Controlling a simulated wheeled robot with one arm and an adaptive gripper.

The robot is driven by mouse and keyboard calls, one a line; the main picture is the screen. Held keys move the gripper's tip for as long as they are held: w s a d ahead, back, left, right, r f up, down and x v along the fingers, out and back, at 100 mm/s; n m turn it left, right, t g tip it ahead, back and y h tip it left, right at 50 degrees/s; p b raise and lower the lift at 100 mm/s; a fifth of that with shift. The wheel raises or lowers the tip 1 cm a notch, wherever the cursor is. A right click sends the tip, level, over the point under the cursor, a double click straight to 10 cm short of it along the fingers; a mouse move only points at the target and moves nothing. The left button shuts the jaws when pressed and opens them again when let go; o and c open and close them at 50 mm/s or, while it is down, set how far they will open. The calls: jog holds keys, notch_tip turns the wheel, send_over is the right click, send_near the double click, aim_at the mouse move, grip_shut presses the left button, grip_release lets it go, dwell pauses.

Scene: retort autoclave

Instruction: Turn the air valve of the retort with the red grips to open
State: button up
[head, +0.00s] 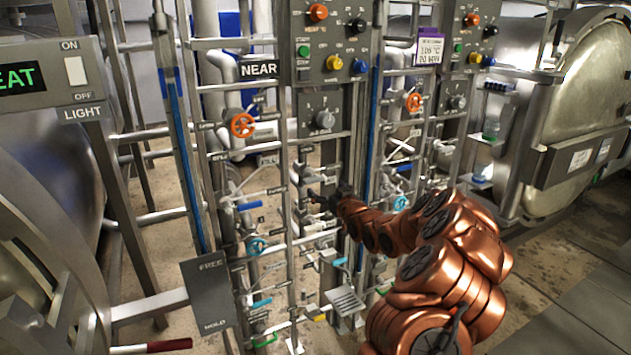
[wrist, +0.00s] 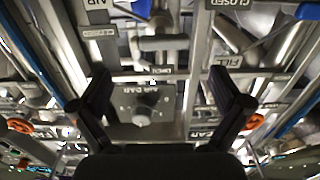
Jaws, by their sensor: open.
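My gripper (head: 322,198) is open and empty in front of the pipe rack. In the wrist view its two dark fingers (wrist: 162,98) are spread wide, with a grey panel marked AIR and its round knob (wrist: 141,120) showing between them. Above that panel is a grey T-shaped pipe or handle (wrist: 163,43). An AIR label (wrist: 97,4) is at the top left and a CLOSED label (wrist: 235,3) at the top right. A red grip (head: 168,346) shows at the lower left retort (head: 40,215). I cannot tell for sure which handle is the air valve.
The NEAR sign (head: 258,69) hangs on the rack. Orange handwheels (head: 242,125) (head: 413,102), blue handwheels (head: 256,246) and coloured levers crowd around the gripper. A FREE/HOLD plate (head: 209,290) stands at lower left. Another retort (head: 580,110) is at right.

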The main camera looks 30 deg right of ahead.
aim_at(316, 179)
jog(key=shift+w+d, duration=0.1)
jog(key=shift+w, duration=0.4)
jog(key=shift+w+d+p, duration=0.15)
jog(key=shift+w+p, duration=0.25)
jog(key=shift+w, duration=1.3)
jog(key=shift+w+d+p, duration=0.1)
jog(key=shift+w+p, duration=0.3)
jog(key=shift+w, duration=1.25)
jog(key=shift+c, duration=0.2)
